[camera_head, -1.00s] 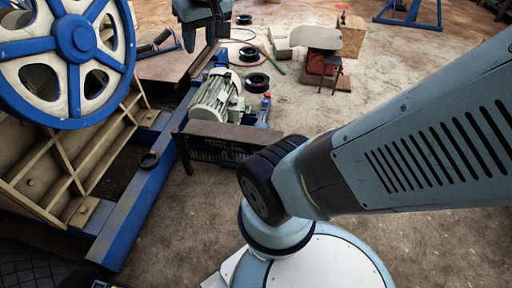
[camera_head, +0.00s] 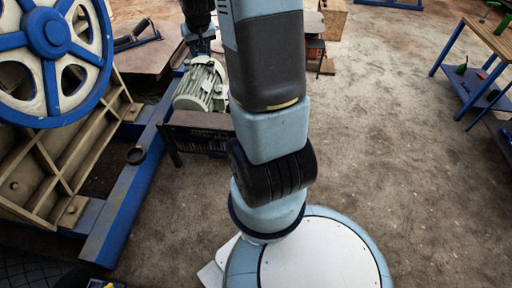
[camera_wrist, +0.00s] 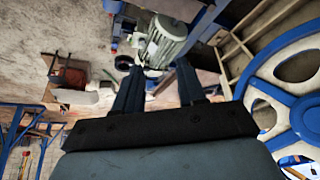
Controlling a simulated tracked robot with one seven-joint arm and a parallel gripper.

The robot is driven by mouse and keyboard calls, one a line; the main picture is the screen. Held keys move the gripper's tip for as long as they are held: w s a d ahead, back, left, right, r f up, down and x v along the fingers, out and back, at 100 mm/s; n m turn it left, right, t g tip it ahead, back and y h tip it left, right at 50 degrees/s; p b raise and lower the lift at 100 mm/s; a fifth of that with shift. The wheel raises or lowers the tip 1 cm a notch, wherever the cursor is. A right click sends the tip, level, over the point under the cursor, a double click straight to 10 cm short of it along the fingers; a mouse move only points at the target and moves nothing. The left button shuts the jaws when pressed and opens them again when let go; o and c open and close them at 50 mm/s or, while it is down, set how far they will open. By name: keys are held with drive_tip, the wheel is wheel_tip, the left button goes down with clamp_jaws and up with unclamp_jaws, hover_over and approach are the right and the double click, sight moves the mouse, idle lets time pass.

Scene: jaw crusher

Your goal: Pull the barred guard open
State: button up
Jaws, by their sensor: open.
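The barred guard (camera_head: 203,144) is a low dark frame with thin upright bars under a brown top edge. It stands in front of the grey-green motor (camera_head: 201,85), and my arm covers its right end in the head view. It looks closed, though the bars are small and dark. My gripper (camera_wrist: 158,68) has its two dark fingers apart with nothing between them in the wrist view. The motor (camera_wrist: 163,42) shows beyond the fingertips. My gripper is apart from the guard, on the motor's far side; my arm partly hides it in the head view.
A large blue and white flywheel (camera_head: 48,32) and a ribbed tan body (camera_head: 60,150) stand at left. A blue beam (camera_head: 135,195) runs along the floor beside the guard. A blue-legged workbench (camera_head: 480,65) stands at right. The concrete floor (camera_head: 400,150) between is mostly clear.

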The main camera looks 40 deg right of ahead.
drive_tip(key=d+f+m, duration=0.1)
drive_tip(key=d+f, duration=0.3)
drive_tip(key=f, duration=0.5)
drive_tip(key=d+f+g, duration=0.1)
drive_tip(key=d+f, duration=0.3)
drive_tip(key=f, duration=0.5)
drive_tip(key=d+f+m, duration=0.1)
drive_tip(key=d+f, duration=0.4)
drive_tip(key=f, duration=0.4)
drive_tip(key=s+d+f+m, duration=0.1)
drive_tip(key=s+f, duration=0.3)
drive_tip(key=f, duration=0.4)
drive_tip(key=s+d+f+h, duration=0.1)
drive_tip(key=s+f, duration=0.3)
drive_tip(key=f, duration=0.4)
drive_tip(key=s+d+f+m, duration=0.1)
drive_tip(key=s+f, duration=0.3)
drive_tip(key=f, duration=0.4)
drive_tip(key=shift+g, duration=0.3)
drive_tip(key=x, duration=1.4)
drive_tip(key=shift+w, duration=0.25)
drive_tip(key=shift+c, duration=0.4)
clamp_jaws()
